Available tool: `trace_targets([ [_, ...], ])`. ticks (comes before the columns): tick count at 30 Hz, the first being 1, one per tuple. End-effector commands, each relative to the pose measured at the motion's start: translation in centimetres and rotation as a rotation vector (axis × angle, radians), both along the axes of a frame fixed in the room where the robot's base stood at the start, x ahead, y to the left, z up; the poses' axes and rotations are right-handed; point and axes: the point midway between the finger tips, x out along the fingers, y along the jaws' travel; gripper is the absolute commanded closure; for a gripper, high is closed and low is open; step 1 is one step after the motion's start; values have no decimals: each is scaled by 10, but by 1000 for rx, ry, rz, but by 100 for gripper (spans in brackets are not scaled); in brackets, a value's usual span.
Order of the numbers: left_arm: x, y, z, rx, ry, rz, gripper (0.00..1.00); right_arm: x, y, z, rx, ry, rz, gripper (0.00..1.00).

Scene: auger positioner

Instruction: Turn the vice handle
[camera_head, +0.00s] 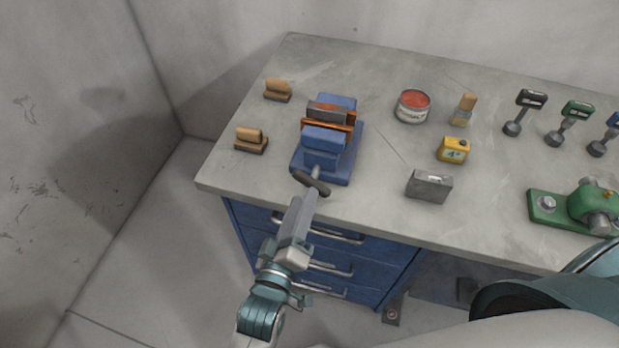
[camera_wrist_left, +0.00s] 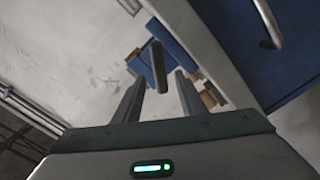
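The blue vice (camera_head: 325,150) stands near the left front of the grey workbench, its orange-lined jaws around a grey block (camera_head: 328,111). Its dark handle bar (camera_head: 311,183) projects at the bench's front edge. My left gripper (camera_head: 306,197) reaches up to the handle from the front. In the left wrist view the handle (camera_wrist_left: 159,67) shows between the two fingers of my left gripper (camera_wrist_left: 160,88), with a gap on each side, so the gripper is open. Contact with the handle cannot be made out. My right gripper is out of view.
Two wooden brushes (camera_head: 251,139) lie left of the vice. A red-topped tin (camera_head: 412,106), a yellow gauge (camera_head: 453,149) and a grey metal box (camera_head: 429,185) stand to its right. Blue drawers with bar handles (camera_head: 328,263) are below the bench front. A green clamp (camera_head: 578,208) is far right.

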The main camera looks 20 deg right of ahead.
Motion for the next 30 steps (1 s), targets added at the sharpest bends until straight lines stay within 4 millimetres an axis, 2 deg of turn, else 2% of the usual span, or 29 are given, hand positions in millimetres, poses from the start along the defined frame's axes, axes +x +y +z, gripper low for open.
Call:
trace_targets([
  [3,18,-12,3,0,-1,-1,62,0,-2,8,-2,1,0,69],
  [10,42,-28,2,0,-2,0,62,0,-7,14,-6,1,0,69],
  [15,49,-33,1,0,-1,-1,62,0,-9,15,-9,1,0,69],
  [24,50,-34,0,0,-1,-1,62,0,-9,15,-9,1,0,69],
  [26,50,-34,0,0,-1,-1,74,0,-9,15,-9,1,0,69],
  [29,50,-34,0,0,-1,-1,98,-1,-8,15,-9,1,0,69],
  [30,50,-34,0,0,-1,-1,100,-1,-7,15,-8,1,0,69],
])
